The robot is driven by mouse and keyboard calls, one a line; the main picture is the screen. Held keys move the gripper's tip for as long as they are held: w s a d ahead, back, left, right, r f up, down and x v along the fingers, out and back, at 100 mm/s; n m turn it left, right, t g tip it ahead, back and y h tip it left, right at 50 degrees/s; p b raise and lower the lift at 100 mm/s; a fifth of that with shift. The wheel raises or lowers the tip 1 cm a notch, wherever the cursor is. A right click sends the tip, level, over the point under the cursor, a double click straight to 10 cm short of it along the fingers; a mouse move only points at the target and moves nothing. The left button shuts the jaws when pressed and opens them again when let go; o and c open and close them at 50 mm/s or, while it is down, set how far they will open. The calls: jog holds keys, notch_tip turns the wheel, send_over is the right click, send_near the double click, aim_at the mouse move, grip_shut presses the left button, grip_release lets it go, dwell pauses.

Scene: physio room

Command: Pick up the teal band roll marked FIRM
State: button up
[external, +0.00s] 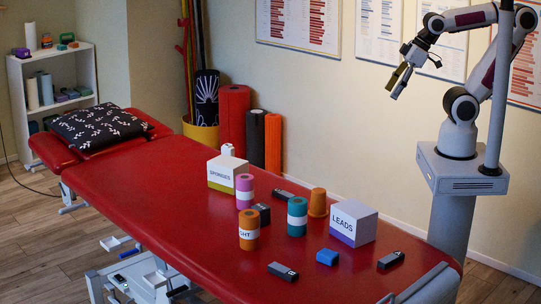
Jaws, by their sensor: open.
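A teal band roll (297,229) stands upright on the red treatment table (180,195), with a pale band around its middle. Any writing on that band is too small to read. An orange roll (249,242) with "GHT" showing on its label stands to its left and nearer the camera. A pink roll (244,202) stands farther back on the left. My gripper (398,84) is raised high above the far side of the table, near the wall. It is open, empty and well apart from the rolls.
An orange cup (317,203) stands close behind and right of the teal roll. A white LEADS box (353,222) is farther right, a SPONGES box (227,173) back left.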

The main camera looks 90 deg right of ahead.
jog(key=w+a+f+n+t+y, duration=0.1)
jog(key=w+a+f, duration=0.2)
jog(key=w, duration=0.5)
jog(key=w+a+f+n+t, duration=0.1)
jog(key=w+a+f, duration=0.2)
jog(key=w, duration=0.4)
jog(key=w+a+f+n+t+y, duration=0.1)
jog(key=w+a+f, duration=0.3)
jog(key=w, duration=0.4)
jog(key=n+t+y, duration=0.2)
jog(key=n+y, duration=0.1)
jog(key=y, duration=0.2)
send_near(289, 211)
jog(key=s+r, duration=0.1)
jog(key=shift+s+a+f+t, duration=0.2)
jog(key=shift+f+t, duration=0.1)
jog(key=shift+f, duration=0.1)
jog(key=shift+w, duration=0.1)
jog(key=shift+x, duration=1.2)
jog(key=shift+w+f, duration=0.1)
jog(key=shift+d+x, duration=0.2)
jog(key=shift+x, duration=2.3)
